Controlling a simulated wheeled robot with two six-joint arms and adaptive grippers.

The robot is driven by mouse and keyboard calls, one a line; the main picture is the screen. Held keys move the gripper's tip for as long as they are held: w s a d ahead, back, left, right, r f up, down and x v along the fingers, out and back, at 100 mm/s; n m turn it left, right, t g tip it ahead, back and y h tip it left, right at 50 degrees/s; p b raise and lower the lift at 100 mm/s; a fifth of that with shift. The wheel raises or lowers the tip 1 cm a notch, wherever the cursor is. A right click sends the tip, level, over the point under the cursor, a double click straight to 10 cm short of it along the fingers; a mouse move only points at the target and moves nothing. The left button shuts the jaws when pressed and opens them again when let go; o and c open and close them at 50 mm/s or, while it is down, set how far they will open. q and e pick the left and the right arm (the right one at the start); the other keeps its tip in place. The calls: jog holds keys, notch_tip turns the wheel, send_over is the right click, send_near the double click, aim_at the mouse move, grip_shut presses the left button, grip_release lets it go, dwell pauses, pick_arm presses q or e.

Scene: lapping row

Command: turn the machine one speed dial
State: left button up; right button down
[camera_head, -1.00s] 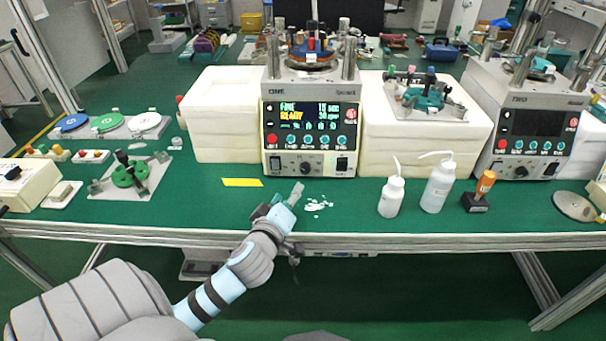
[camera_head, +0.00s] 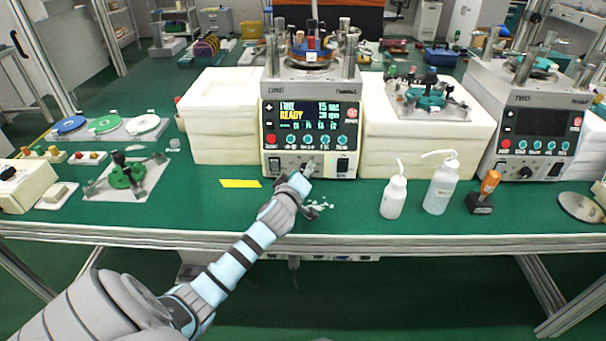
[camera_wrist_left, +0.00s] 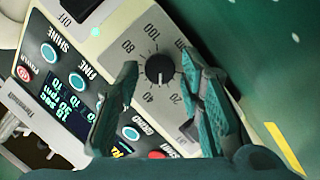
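Machine one (camera_head: 346,166) is the light grey unit in the middle of the bench, with a lit screen (camera_head: 305,115) showing "READY". Its speed dial (camera_wrist_left: 160,70) is a black knob with a white pointer and a printed scale, seen in the left wrist view. My left gripper (camera_head: 304,173) is at the machine's lower front panel. In the left wrist view the left gripper (camera_wrist_left: 161,64) is open, with one finger on each side of the dial and visible gaps. Contact is not visible. My right gripper is not in view.
White blocks (camera_head: 222,140) flank the machine. Two white bottles (camera_head: 438,188) and an orange-handled stamp (camera_head: 484,190) stand to the right. A second machine (camera_head: 535,125) has a dark screen.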

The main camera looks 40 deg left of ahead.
pick_arm(q)
grip_shut()
